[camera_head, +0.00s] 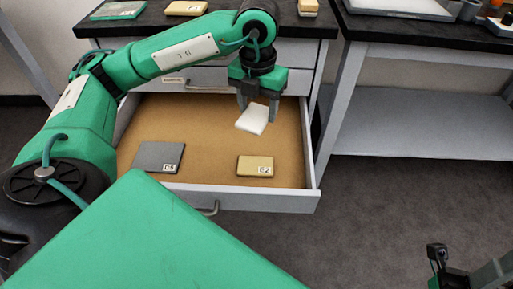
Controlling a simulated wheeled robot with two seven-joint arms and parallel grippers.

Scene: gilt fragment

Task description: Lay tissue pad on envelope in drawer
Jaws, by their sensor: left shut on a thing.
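My left gripper (257,106) points down over the open drawer (210,112) and is shut on the white tissue pad (252,120). The pad is tilted and appears to be held above the drawer floor, toward its right side. In the drawer lie a flat grey piece (152,157) with a small label at left and a smaller tan piece (255,166) with a label at right. The tan piece looks like the envelope, though I cannot be sure. The pad is behind it in the picture, apart from it. Part of my right arm shows at the bottom right; its fingers are not clear.
The drawer's front wall (260,201) and side walls stand around its floor. The dark countertop (215,22) above holds a green-edged tray (118,10) and tan blocks (186,8). A second table with a grey lower shelf (420,120) stands at right.

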